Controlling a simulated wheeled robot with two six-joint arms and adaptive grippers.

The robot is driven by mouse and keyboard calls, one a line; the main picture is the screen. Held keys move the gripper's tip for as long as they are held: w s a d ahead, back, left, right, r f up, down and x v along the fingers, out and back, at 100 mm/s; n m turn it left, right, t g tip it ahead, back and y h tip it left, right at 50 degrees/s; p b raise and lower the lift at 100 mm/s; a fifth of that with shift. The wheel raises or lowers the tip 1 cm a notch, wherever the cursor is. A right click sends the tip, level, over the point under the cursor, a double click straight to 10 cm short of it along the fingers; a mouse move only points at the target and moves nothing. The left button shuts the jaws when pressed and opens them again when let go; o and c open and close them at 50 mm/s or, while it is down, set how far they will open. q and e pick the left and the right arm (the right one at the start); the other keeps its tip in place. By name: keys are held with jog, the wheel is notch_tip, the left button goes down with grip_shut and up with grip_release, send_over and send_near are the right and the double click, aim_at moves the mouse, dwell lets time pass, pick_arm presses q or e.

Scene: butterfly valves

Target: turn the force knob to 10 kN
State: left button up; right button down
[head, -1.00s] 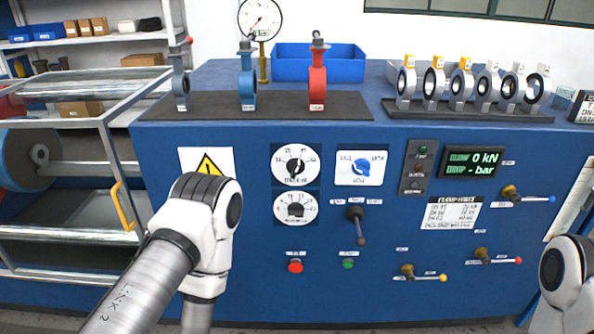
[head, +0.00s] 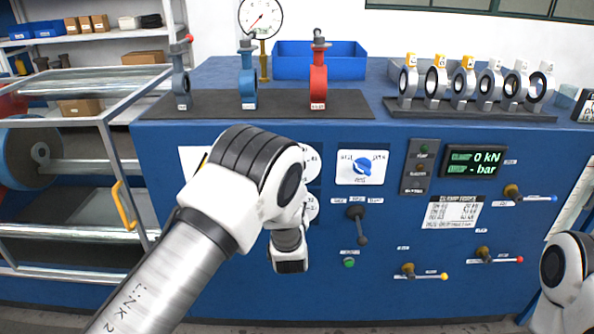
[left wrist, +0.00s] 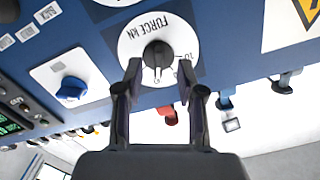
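The force knob (left wrist: 158,55) is black and sits on a white dial lettered FORCE kN, upside down in the left wrist view. Its white pointer mark points down in that view; a 10 is printed to its right. My left gripper (left wrist: 158,76) is open, its fingertips on either side of the knob's lower part; I cannot tell whether they touch it. The display (head: 474,162) reads 0 kN. My right gripper is out of view.
A blue selector knob (head: 362,167) is right of the dials, with a black lever (head: 358,224) below it. A green button (head: 349,263) sits lower. Small valve handles (head: 483,255) are further right. A glass-sided guard frame (head: 128,215) stands at the left.

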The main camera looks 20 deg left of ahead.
pick_arm(q)
jog(key=w+r+p, duration=0.1)
jog(key=w+r, duration=0.2)
jog(key=w, duration=0.5)
jog(key=shift+a+t, duration=0.3)
jog(key=shift+a, duration=0.15)
grip_shut()
